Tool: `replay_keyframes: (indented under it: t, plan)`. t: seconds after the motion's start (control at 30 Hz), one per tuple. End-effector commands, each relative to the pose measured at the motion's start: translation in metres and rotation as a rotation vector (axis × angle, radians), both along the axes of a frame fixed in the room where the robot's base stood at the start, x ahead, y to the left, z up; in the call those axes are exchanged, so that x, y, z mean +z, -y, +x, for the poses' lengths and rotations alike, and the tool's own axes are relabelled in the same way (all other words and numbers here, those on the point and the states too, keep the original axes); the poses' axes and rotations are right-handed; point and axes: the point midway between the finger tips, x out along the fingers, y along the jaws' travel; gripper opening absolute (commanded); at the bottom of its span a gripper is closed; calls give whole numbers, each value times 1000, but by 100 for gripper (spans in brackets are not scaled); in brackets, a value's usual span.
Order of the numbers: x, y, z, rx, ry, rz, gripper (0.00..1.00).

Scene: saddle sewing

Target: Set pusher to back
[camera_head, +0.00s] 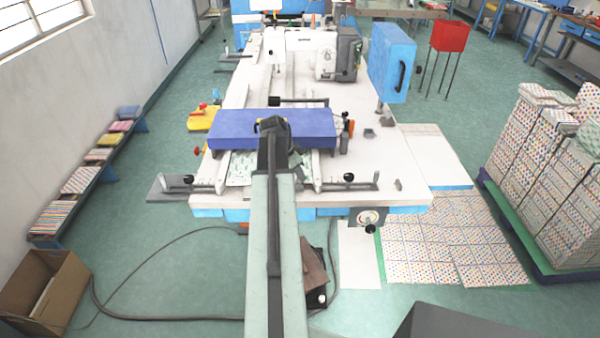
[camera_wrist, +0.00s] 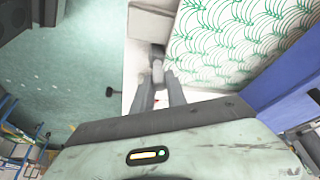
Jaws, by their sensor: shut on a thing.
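The long blue-purple block (camera_head: 300,130) lies across the white machine table, and its side also shows at the right of the wrist view (camera_wrist: 283,82). In the wrist view my gripper (camera_wrist: 157,84) has its two fingers closed around a small grey knob (camera_wrist: 157,70). The knob joins a grey block (camera_wrist: 150,24) at the table edge. I take this to be the pusher, but cannot be sure. In the head view my arm covers the middle front of the table, and the fingertips are hidden.
Green-patterned fabric (camera_wrist: 230,38) lies beside the knob; part of it shows in the head view (camera_head: 241,167). Black-knobbed rods (camera_head: 349,179) line the table front (camera_head: 400,195). A blue box (camera_head: 391,62) stands at the back right. Stacked patterned packs (camera_head: 540,150) stand further right.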

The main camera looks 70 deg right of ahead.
Motion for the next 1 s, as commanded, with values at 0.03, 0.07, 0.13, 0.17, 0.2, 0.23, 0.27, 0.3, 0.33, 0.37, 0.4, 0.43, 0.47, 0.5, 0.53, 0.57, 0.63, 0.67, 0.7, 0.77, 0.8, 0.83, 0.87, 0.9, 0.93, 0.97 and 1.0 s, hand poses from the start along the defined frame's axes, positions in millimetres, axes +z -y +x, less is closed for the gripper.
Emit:
replay_keyframes:
  t: [0.03,0.07,0.13,0.17,0.2,0.23,0.27,0.3,0.33,0.37,0.4,0.43,0.47,0.5,0.53,0.57,0.63,0.67,0.7,0.77,0.8,0.83,0.87,0.9,0.93,0.97,1.0]
  plan:
    - [0,-2,1,2,3,-3,0]
    - [0,-5,0,2,3,-2,0]
    - [0,-15,-4,2,3,-2,0]
    - [0,-20,-6,1,3,-1,0]
    - [0,-27,-9,1,3,-1,0]
    - [0,-32,-11,1,3,-1,0]
    - [0,-36,-13,1,3,0,0]
    - [0,-40,-14,1,3,0,0]
    - [0,-42,-15,1,3,0,0]
    - [0,-42,-15,1,3,0,0]
    - [0,-42,-15,0,3,2,0]
    - [0,-41,-14,0,3,2,0]
    - [-1,-41,-14,0,3,3,0]
    - [-1,-42,-14,0,2,4,0]
    - [-1,-42,-14,0,3,4,0]
    - [-1,-42,-14,-1,2,5,0]
    - [-1,-42,-15,-1,2,6,29]
    - [-1,-42,-15,-1,2,6,37]
    - [-1,-42,-15,-1,1,6,40]
    - [-1,-42,-15,-1,1,4,40]
    - [-1,-41,-15,-1,1,4,40]
    - [-1,-41,-15,-1,1,3,40]
    - [-1,-41,-15,-1,1,3,40]
    - [-1,-41,-15,-1,1,3,40]
    - [0,-41,-15,-1,1,3,40]
    - [0,-41,-15,-1,0,3,40]
    - [1,-41,-15,0,1,2,40]
